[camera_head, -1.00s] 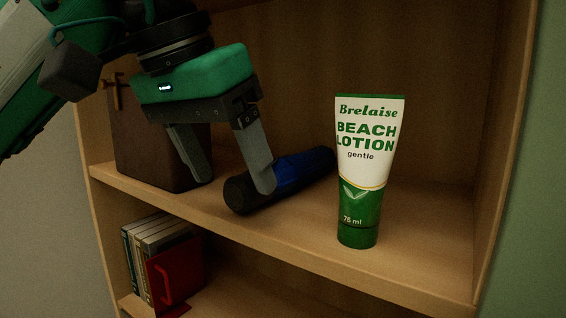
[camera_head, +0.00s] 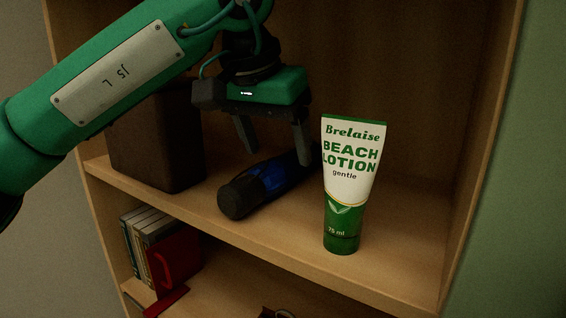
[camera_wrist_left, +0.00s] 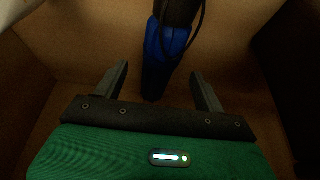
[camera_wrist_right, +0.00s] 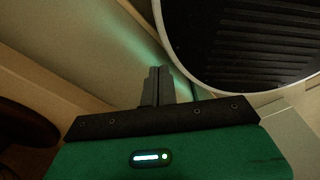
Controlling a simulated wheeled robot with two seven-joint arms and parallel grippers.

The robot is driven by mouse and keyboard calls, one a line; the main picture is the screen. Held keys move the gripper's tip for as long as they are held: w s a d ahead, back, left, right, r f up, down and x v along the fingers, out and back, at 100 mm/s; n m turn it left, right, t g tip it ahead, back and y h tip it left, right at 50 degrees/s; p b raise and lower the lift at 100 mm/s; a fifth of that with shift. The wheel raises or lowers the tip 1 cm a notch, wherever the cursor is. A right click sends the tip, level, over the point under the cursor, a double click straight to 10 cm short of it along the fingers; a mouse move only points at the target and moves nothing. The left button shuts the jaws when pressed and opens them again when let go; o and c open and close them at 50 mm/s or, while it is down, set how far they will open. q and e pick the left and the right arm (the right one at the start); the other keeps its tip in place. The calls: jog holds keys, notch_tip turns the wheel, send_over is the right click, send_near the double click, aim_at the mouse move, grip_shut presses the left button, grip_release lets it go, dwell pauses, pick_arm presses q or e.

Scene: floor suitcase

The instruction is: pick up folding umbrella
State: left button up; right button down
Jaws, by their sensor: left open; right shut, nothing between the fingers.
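The folding umbrella (camera_head: 262,182), black with a blue band, lies on the upper shelf, its thick dark end toward the shelf's front edge. My left gripper (camera_head: 277,158) is open above and behind it, the fingers apart near its far half. In the left wrist view the umbrella (camera_wrist_left: 166,45) runs between the lines of the two open fingers (camera_wrist_left: 160,85), with a dark strap loop beside it. Whether a finger touches it I cannot tell. My right gripper (camera_wrist_right: 158,85) is shut and empty, seen only in its own wrist view.
A green and white beach lotion tube (camera_head: 348,185) stands upright just right of the umbrella. A dark brown box (camera_head: 155,140) stands at the left of the shelf (camera_head: 400,250). Books (camera_head: 148,245) and a red object (camera_head: 177,262) are on the lower shelf.

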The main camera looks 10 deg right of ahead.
aim_at(279, 158)
pick_arm(q)
jog(key=p+x, duration=0.1)
jog(key=x, duration=0.3)
jog(key=shift+f, duration=0.2)
jog(key=shift+c, duration=0.2)
jog(key=c, duration=1.2)
jog(key=shift+r, duration=0.1)
